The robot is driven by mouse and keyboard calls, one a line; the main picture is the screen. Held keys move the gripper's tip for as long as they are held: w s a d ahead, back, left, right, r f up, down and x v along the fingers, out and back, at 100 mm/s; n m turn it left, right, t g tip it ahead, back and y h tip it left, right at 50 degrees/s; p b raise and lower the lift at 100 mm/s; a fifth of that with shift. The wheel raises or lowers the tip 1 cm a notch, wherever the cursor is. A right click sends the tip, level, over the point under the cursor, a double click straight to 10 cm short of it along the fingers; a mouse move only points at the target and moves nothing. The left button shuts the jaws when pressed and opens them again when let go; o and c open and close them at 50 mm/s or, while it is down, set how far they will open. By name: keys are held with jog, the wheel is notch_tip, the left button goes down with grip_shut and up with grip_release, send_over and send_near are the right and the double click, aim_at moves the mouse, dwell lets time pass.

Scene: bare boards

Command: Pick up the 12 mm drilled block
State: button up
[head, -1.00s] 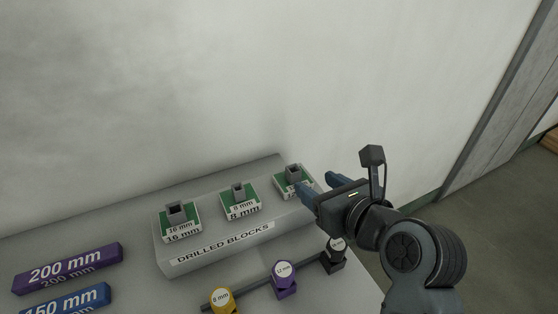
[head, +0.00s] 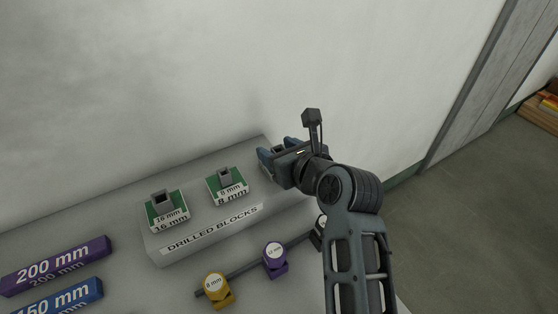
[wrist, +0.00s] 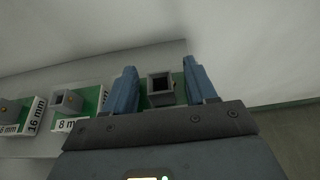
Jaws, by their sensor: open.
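In the wrist view a small grey block with a dark square opening (wrist: 160,83) stands on a green pad between my two fingers, with gaps on both sides. Its size label is hidden, but it is the rightmost of the row, beside the 8 mm and 16 mm blocks. My gripper (wrist: 162,84) is open, its blue fingers on either side of this block and apart from it. In the head view my gripper (head: 277,152) covers most of the block and its pad at the right end of the stand.
The grey stand (head: 160,254) labelled DRILLED BLOCKS also holds the 8 mm block (head: 225,177) and 16 mm block (head: 162,201). In front are yellow (head: 217,291) and purple (head: 274,262) labelled pieces on a dark bar. Purple 200 mm (head: 56,266) and blue (head: 52,298) bars lie left. A wall rises behind.

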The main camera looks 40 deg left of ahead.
grip_shut()
dwell(0.4)
